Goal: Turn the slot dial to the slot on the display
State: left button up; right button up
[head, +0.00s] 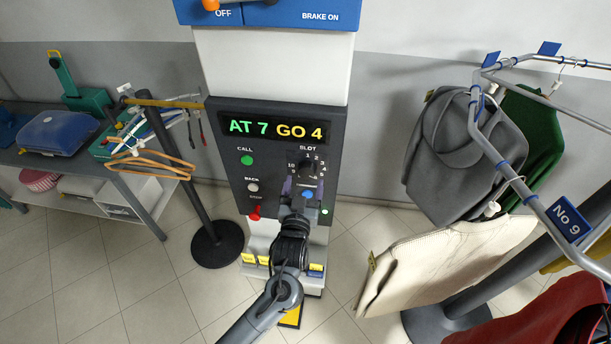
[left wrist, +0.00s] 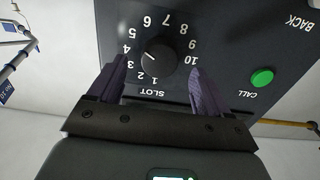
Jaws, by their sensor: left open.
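The slot dial (head: 307,166) is a black round knob on the dark panel (head: 228,165), ringed by white numbers. In the left wrist view the dial (left wrist: 160,57) shows upside down, and its white mark points at about 4. The display (head: 275,129) reads "AT 7 GO 4". My left gripper (head: 304,184) is open just in front of the dial. In the left wrist view its two purple fingers (left wrist: 157,64) stand on either side of the knob, with gaps showing between them and it. The gripper hides some lower numbers in the head view. My right gripper is in neither view.
A green CALL button (head: 246,160), a BACK button (head: 252,187) and a red control (head: 255,213) sit left of the dial. A rail (head: 545,212) with hanging garments is at the right. A table (head: 72,168) and hanger stand (head: 172,128) are at the left.

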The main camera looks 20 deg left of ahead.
aim_at(306, 175)
pick_arm(q)
jog(key=shift+x, duration=1.6)
jog(key=c, duration=1)
